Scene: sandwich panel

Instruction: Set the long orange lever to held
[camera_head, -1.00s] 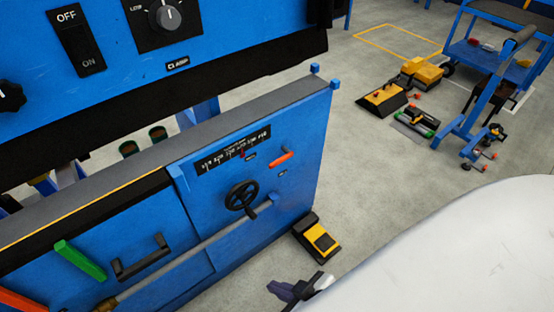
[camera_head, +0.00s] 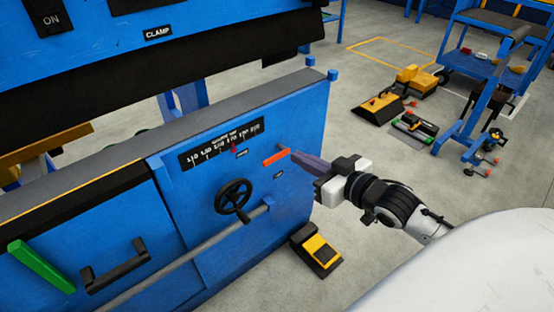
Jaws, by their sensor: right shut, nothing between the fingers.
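An orange lever (camera_head: 275,157) sits on the blue front panel (camera_head: 190,205), right of the handwheel (camera_head: 233,197). It slants slightly, with its right end higher. Small dark labels are on the panel to its left (camera_head: 242,155) and below it (camera_head: 278,175); their words are too small to read. My right gripper (camera_head: 297,156) is shut and empty, its dark fingertips close to the lever's right end. I cannot tell whether they touch it. My left gripper is not in view.
A black scale (camera_head: 222,143) with a red pointer is above the handwheel. A grey rod (camera_head: 180,262) runs below it. A green bar (camera_head: 41,267) and black handle (camera_head: 115,265) are at left. A yellow-black pedal (camera_head: 316,250) stands on the floor below the lever.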

